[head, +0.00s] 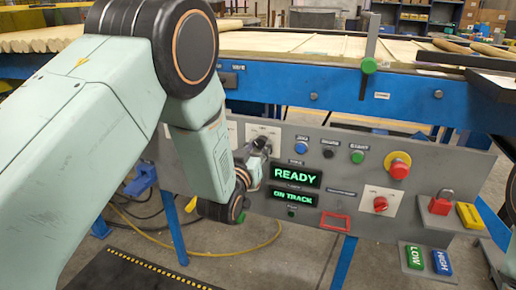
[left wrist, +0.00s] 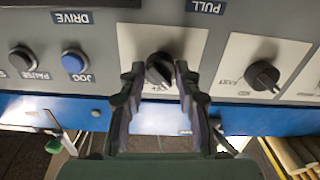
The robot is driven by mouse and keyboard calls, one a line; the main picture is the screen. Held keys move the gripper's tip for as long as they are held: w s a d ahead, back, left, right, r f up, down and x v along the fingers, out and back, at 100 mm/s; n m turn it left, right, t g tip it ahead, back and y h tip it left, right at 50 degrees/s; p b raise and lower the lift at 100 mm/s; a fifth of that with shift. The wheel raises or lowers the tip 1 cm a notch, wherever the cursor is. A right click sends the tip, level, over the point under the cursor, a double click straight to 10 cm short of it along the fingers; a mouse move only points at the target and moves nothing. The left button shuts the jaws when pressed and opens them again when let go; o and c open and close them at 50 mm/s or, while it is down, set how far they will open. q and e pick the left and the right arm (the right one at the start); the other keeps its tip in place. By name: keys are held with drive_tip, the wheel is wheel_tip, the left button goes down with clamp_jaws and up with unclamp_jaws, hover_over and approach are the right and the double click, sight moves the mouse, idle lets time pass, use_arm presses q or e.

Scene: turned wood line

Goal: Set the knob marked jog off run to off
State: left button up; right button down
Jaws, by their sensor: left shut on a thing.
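The black rotary knob (left wrist: 159,70) sits on a white label plate (left wrist: 190,45) on the grey control panel. In the left wrist view the panel appears upside down, and part of the knob's lettering is covered by my fingers, so I cannot read its setting. My left gripper (left wrist: 155,82) is shut on this knob, one finger on each side. In the head view my left gripper (head: 255,158) is at the panel, left of the green READY display (head: 296,175), and largely hides the knob. My right gripper is not in view.
A second black knob (left wrist: 262,76), marked FAST, is beside it on its own plate. The blue jog button (left wrist: 74,62) is on the other side. In the head view a red emergency button (head: 399,170), a red lock (head: 441,203) and green and blue blocks (head: 442,262) are further right.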

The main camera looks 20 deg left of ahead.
use_arm(q)
drive_tip(key=m+p, duration=0.1)
drive_tip(key=m, duration=0.2)
drive_tip(key=shift+m+p, duration=1.15)
drive_tip(key=shift+m, duration=1.55)
drive_tip(key=o, duration=1.2)
drive_tip(key=shift+c, duration=0.2)
